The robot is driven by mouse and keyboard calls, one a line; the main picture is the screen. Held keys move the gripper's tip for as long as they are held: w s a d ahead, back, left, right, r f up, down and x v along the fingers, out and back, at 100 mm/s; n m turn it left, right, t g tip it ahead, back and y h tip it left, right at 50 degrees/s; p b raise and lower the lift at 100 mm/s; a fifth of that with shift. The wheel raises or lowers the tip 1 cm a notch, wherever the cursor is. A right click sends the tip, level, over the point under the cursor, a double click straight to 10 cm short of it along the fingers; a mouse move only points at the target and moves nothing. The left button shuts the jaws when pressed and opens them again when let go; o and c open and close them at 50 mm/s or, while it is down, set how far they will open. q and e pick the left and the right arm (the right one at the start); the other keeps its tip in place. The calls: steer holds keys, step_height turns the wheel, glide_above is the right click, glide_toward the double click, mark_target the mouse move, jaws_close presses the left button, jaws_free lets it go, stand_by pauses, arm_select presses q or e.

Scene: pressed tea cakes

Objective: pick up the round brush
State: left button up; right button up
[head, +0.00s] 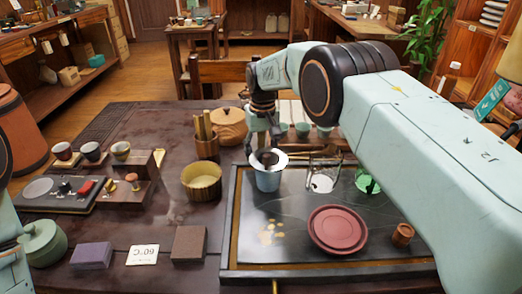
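I cannot make out a round brush for certain. A small wooden knob-like piece (132,178) sits on the dark stepped stand at the left, too small to identify. My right gripper (265,152) points down over a light blue cup (268,181) with a white rim, at the back left of the tea tray. Its fingertips overlap the cup's dark opening; I cannot tell whether they touch it, or whether they are open or hold something. Only a piece of my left arm shows at the left edge; its gripper is out of view.
The tea tray (231,240) holds stacked red plates (338,228), a small brown cup (403,235) and glassware. A yellow bowl (202,182), a wooden utensil holder (207,149) and a lidded basket (229,126) stand left of it. My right arm hides the table's right side.

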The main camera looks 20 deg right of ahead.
steer(key=c, duration=1)
